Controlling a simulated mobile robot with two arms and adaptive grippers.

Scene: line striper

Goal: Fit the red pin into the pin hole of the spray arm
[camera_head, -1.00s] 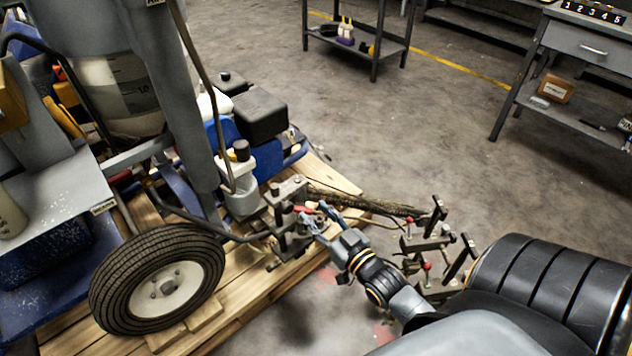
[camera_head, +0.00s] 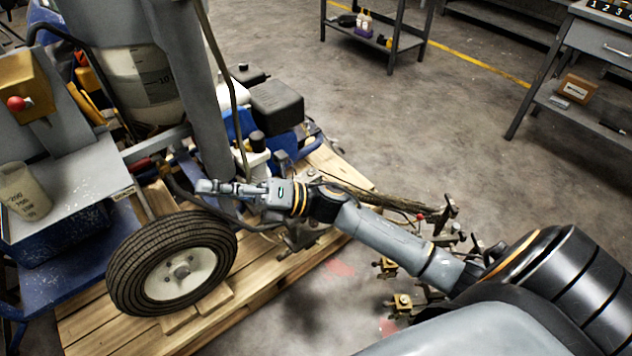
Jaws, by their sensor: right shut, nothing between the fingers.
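My right gripper (camera_head: 203,187) is shut and empty. It points left, above and behind the black tyre and in front of the machine's frame. A metal bracket assembly (camera_head: 302,236) sits below my right wrist, partly hidden by it. A dark spray arm (camera_head: 385,201) seems to run right from there to a group of clamps and brackets. A small red piece (camera_head: 420,217) shows at that group; I cannot tell whether it is the red pin. The pin hole cannot be made out. My left gripper is not in view.
The line striper's wheel (camera_head: 180,268) stands on a wooden pallet (camera_head: 85,316). A yellow box (camera_head: 28,92) with a red knob and a measuring cup (camera_head: 25,192) are at the left. A shelf cart (camera_head: 385,38) and workbench (camera_head: 590,50) stand behind. Floor between is clear.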

